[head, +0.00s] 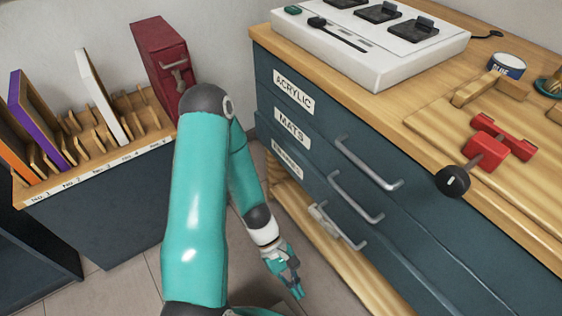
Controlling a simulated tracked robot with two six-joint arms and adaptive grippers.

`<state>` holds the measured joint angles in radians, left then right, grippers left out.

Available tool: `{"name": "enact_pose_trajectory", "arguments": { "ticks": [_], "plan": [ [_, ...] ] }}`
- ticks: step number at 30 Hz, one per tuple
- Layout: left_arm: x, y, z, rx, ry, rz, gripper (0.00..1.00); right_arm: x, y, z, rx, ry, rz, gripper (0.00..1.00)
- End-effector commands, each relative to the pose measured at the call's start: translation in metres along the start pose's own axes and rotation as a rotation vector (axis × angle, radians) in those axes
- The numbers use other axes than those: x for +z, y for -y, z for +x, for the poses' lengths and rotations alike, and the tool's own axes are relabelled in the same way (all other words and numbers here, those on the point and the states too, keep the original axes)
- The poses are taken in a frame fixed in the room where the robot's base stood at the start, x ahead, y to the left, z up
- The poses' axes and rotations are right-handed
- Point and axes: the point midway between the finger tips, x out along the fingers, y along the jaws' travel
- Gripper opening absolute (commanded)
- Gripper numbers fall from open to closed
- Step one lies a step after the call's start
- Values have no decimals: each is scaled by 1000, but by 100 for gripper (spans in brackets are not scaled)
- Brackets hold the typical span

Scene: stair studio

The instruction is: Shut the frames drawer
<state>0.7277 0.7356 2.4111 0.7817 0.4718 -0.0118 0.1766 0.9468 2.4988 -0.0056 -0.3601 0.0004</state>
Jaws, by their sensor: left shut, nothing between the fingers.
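A dark blue-grey cabinet on the right has several drawers with white labels. The top one reads ACRYLIC (292,92) and the one below reads MATS (291,127). The third label (287,158) is too small to read surely; its drawer is the lowest, with a pale bar handle (337,226). How far this drawer stands out, if at all, I cannot tell. My left gripper (296,287) is shut and empty, low over the floor, left of and apart from that handle, pointing down. My right gripper is not in view.
On the wooden cabinet top stand a white device (370,50), a red clamp (490,146) with a black knob and a blue-labelled tin (507,65). A slotted rack (95,178) with panels and a red case (165,62) stands left. Some floor (120,285) is clear.

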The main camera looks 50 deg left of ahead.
Motion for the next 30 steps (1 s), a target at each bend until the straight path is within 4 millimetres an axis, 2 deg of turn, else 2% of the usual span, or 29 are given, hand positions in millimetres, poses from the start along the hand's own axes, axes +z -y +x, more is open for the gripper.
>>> {"name": "enact_pose_trajectory", "arguments": {
  "ticks": [1, 2, 3, 5, 7, 9, 12, 15, 18, 20, 26, 30],
  "plan": [
    [-16, -14, -13, 147, 87, -172, 0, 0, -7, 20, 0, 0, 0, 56],
    [-20, -24, -27, 240, 147, -262, 0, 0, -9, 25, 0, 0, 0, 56],
    [-27, -39, -49, 373, 224, -368, 0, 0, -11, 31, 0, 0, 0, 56],
    [-42, -57, -90, 581, 324, -487, 0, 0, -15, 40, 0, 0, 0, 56],
    [-64, -69, -142, 820, 418, -575, 0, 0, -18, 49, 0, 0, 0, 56],
    [-84, -69, -194, 1036, 483, -616, 0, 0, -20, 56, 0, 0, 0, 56],
    [-102, -57, -254, 1273, 534, -624, 0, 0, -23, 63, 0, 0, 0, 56],
    [-111, -46, -289, 1409, 556, -609, 0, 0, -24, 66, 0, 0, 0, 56],
    [-113, -44, -304, 1465, 564, -598, 0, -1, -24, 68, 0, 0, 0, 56],
    [-113, -47, -306, 1473, 567, -595, 0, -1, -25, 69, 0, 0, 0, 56],
    [-113, -77, -303, 1467, 568, -591, 0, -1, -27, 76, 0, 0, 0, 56],
    [-113, -106, -301, 1466, 568, -591, 0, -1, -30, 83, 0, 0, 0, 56]
  ]
}}
